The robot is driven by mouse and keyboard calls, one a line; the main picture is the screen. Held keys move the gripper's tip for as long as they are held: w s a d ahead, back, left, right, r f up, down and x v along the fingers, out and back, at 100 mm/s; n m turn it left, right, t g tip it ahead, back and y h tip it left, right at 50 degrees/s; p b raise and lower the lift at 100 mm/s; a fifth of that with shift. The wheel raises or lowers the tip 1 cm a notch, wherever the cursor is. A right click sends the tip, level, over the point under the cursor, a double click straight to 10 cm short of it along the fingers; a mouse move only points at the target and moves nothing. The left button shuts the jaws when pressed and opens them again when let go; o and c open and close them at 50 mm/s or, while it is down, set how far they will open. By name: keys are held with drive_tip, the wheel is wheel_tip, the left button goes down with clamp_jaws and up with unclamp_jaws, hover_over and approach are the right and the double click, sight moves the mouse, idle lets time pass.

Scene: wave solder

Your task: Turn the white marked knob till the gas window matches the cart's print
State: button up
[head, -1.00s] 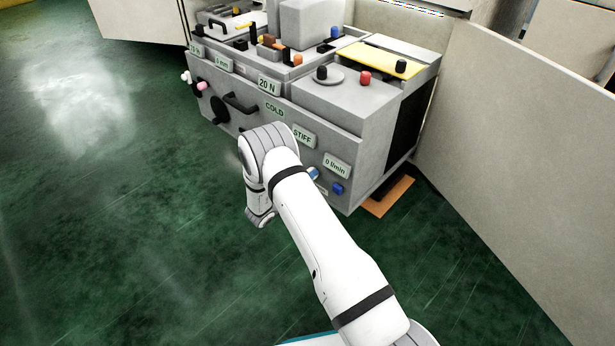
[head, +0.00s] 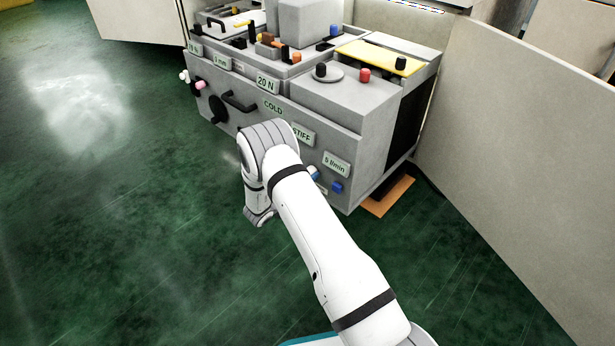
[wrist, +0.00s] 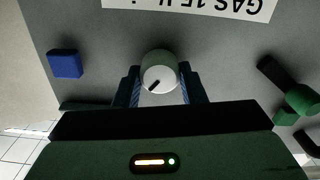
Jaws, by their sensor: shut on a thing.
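The white knob (wrist: 160,70) has a dark mark on its face, pointing to the lower left in the wrist view. My gripper (wrist: 160,90) is shut on it, one finger on each side. The gas window (head: 336,163) on the machine's front reads what looks like 5 l/min in the head view. A white print (wrist: 190,8), upside down and cut off in the wrist view, reads GAS 15 l and more.
A blue knob (head: 337,187) sits near the gas window; a blue block-like part (wrist: 65,63) shows left of the gripper in the wrist view. A green part (wrist: 300,98) is at the right. A pale wall panel (head: 510,170) stands right of the machine. The green floor at left is clear.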

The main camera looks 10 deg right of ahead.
drive_tip(key=shift+a+m+b, duration=0.2)
drive_tip(key=shift+m+b, duration=1.1)
drive_tip(key=shift+m, duration=2.4)
drive_tip(key=o, duration=0.7)
drive_tip(key=shift+c, duration=0.2)
drive_tip(key=o, duration=0.3)
drive_tip(key=shift+d, duration=0.1)
drive_tip(key=shift+o, duration=0.2)
drive_tip(key=p+v, duration=0.2)
drive_tip(key=v, duration=0.6)
drive_tip(key=shift+p, duration=0.3)
